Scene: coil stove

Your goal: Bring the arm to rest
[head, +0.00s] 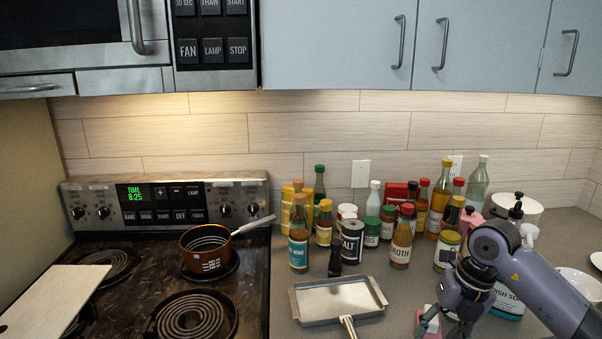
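My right arm (540,285) comes in from the lower right and bends down over the counter. Its gripper (442,328) is at the bottom edge, just right of a shallow metal tray (312,304). The fingers are partly cut off by the frame, so I cannot tell whether they are open or shut. A small pink and teal piece shows at the gripper's left side. My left gripper is not in view.
Several bottles and jars, including a salt can (351,242), crowd the counter's back. A soap container (509,303) is beside my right arm. A copper-coloured pot (207,262) sits on the stove, with a pale board (50,298) at left. Cabinets (420,45) hang above.

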